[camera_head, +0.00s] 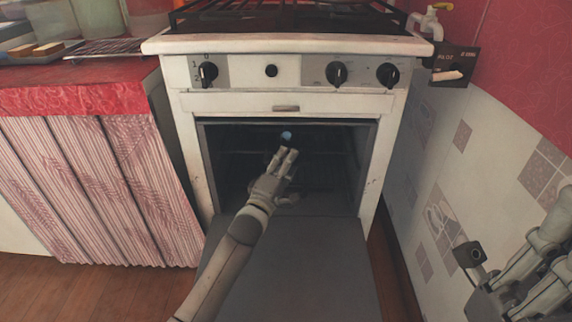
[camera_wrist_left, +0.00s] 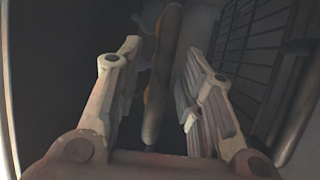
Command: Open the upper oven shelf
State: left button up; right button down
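The white oven (camera_head: 180,110) stands ahead with its dark door (camera_head: 300,265) folded down, open. Faint rack lines (camera_head: 328,153) show in the dark cavity; the upper shelf is hard to make out. My left gripper (camera_head: 286,157) is inside the oven opening. In the left wrist view its fingers (camera_wrist_left: 160,55) are apart, with a long brownish bar-like thing (camera_wrist_left: 155,95) lying between them; I cannot tell what it is or whether they touch it. A wire rack (camera_wrist_left: 262,50) shows on the right there. My right gripper (camera_head: 535,275) is partly cut off at the right edge, away from the oven.
Burner grates (camera_head: 290,17) and knobs (camera_head: 337,73) are above the opening. A red counter with a striped curtain (camera_head: 105,190) stands close on the left. A tiled wall (camera_head: 440,165) is on the right. A small bluish round thing (camera_head: 287,135) shows inside the oven.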

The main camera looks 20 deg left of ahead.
pick_arm(q)
jog(key=shift+c, duration=0.4)
grip_shut()
jog(key=shift+s, duration=0.1)
